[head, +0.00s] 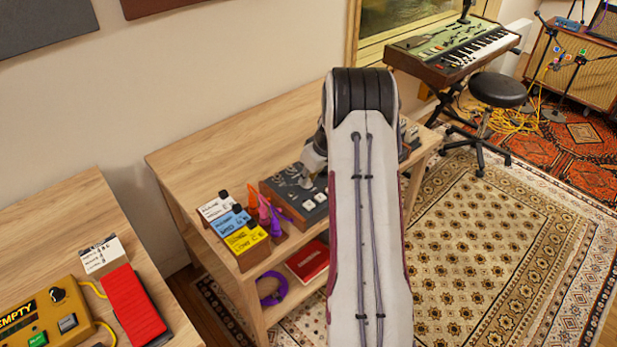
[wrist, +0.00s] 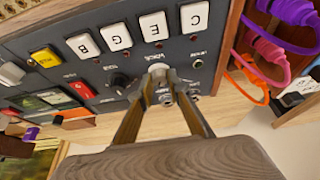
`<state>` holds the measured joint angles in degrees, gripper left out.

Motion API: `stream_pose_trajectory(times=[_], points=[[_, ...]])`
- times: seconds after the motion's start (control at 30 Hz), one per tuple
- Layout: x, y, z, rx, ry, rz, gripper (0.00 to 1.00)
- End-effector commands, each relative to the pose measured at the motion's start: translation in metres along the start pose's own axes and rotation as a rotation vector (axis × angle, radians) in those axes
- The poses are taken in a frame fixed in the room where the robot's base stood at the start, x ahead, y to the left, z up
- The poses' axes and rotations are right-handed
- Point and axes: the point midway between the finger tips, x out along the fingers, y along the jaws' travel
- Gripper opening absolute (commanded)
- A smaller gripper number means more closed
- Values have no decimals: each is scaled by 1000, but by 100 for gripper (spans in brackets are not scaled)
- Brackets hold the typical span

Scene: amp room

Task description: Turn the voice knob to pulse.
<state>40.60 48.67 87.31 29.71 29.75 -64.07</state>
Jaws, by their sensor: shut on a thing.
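The voice knob (wrist: 158,69) is a pale grey knob on a dark control panel (wrist: 205,73), seen upside down in the wrist view. My gripper (wrist: 161,84) is shut on the knob, with a finger on each side of it. The label by the knob is too small and inverted to read surely, and I cannot tell which setting the knob points to. In the head view the dark panel (head: 272,193) sits on the wooden bench, partly hidden by my arm. My gripper (head: 314,160) reaches down to it there.
A black knob (wrist: 121,82) sits beside the held one. White lettered keys (wrist: 154,26), a yellow button (wrist: 45,57) and a red button (wrist: 83,90) are close. Coloured cables (wrist: 267,62) hang beside the panel. The bench top (head: 232,145) is clear behind the panel.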

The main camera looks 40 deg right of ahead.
Motion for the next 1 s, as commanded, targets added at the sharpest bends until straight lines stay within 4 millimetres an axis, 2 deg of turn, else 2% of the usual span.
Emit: stream_pose_trajectory(times=[0.6, 1.0], points=[[0, -2, 0, 244, 0, 103, 0], [0, -2, 0, 337, 0, 141, 0]])
